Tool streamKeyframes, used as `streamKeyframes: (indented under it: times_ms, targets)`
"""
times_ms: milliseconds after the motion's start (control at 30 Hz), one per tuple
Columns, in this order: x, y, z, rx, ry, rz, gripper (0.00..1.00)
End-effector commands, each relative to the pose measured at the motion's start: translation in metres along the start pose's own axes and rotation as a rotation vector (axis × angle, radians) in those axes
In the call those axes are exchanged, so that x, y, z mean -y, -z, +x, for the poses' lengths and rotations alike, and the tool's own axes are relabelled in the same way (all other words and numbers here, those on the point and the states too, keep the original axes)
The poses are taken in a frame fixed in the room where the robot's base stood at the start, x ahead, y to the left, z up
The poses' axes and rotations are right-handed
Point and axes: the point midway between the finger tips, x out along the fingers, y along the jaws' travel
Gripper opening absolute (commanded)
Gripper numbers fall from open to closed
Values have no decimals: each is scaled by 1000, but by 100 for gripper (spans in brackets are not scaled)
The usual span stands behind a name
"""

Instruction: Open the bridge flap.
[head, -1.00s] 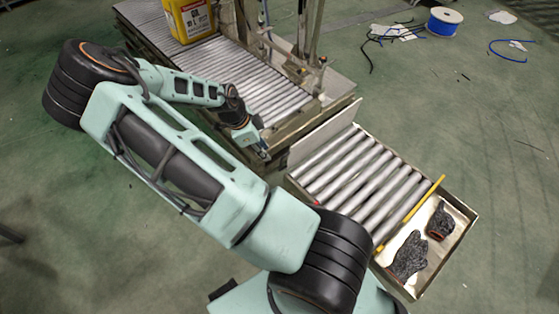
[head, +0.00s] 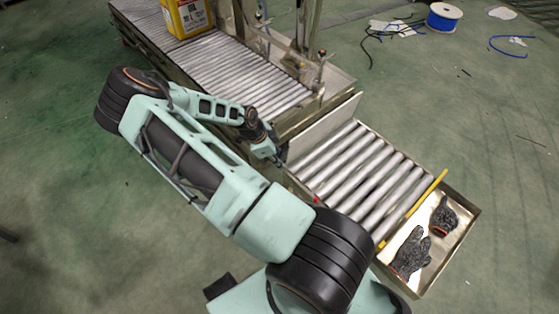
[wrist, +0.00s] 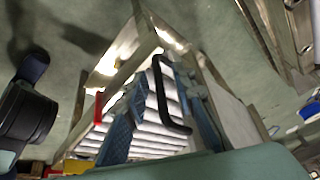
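A short roller section (head: 355,175), which looks like the bridge flap, lies flat beside the longer conveyor (head: 235,70). It also shows in the wrist view (wrist: 160,133). A black U-shaped handle (wrist: 163,97) stands out in front of its rollers in the wrist view. My gripper (head: 280,161) is at the left edge of this section in the head view. In the wrist view my gripper (wrist: 163,84) has its blue textured fingers apart, with the handle appearing between them. Contact with the handle cannot be told. A red part (head: 316,200) sits on the section's near edge.
A pale upright panel (head: 325,128) stands between the roller section and the conveyor. A tray (head: 462,207) at the section's right end holds dark gloves (head: 411,252), with a yellow bar (head: 412,208) along it. A yellow container (head: 185,17) stands on the conveyor.

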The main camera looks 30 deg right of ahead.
Motion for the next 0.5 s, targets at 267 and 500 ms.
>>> streamKeyframes:
  times_ms: [267, 500]
  targets:
    - [0, 0, 2, 0, 0, 0, 24]
    - [0, 0, 2, 0, -1, 0, 1]
